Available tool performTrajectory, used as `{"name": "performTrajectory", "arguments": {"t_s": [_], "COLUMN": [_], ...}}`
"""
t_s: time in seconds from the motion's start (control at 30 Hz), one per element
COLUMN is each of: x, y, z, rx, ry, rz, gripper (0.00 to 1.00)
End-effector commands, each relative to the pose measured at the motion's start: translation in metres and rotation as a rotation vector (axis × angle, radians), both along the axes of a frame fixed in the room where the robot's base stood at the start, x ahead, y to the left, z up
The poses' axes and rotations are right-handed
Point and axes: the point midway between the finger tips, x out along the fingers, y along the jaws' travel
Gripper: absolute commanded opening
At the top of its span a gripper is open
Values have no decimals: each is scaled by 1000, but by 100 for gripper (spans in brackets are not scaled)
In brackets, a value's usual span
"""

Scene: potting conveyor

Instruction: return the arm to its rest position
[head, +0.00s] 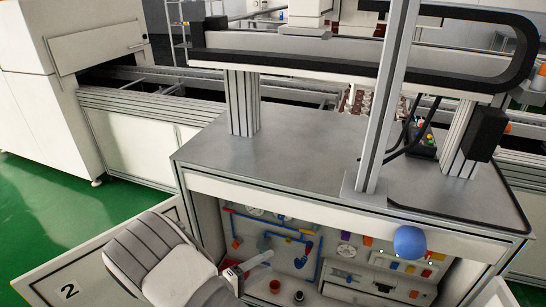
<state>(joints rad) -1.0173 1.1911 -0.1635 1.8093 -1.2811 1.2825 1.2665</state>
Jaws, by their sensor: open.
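My arm shows at the bottom left as a white, rounded link with a dark grey ribbed cover. At its right end is my gripper (252,264), small and seen at an angle in front of the open bay of the workstation. It is open, and I see nothing held in it. The exact gap between its fingers is hard to make out. The lower parts of my arm run out of the bottom of the picture.
The grey worktop (290,150) carries uprights and a black cable chain (350,65). Below it, a bay back panel (345,240) has blue pipes and coloured parts. A blue ball (408,242) is at the worktop's front edge. A panel marked 2 (95,275) lies left; green floor (50,220) is clear beyond.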

Motion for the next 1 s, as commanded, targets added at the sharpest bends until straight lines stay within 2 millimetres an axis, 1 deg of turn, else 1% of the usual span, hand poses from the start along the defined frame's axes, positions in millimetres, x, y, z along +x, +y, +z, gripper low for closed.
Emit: {"name": "performTrajectory", "arguments": {"t_s": [0.03, 0.1, 0.27, 0.3, 0.47, 0.6, 0.8, 1.0], "x": [2, 1, -5, -8, -21, -37, -63, -92], "y": [-10, -23, -53, -60, -87, -108, -133, -150], "z": [17, 37, 78, 88, 125, 155, 195, 230], "rx": [33, 75, 182, 213, 344, 472, 668, 872], "ry": [15, 43, 112, 128, 190, 235, 280, 294], "rz": [-59, -135, -288, -322, -442, -522, -599, -623], "gripper": [64, 64, 64, 64, 64, 64, 64, 64]}}
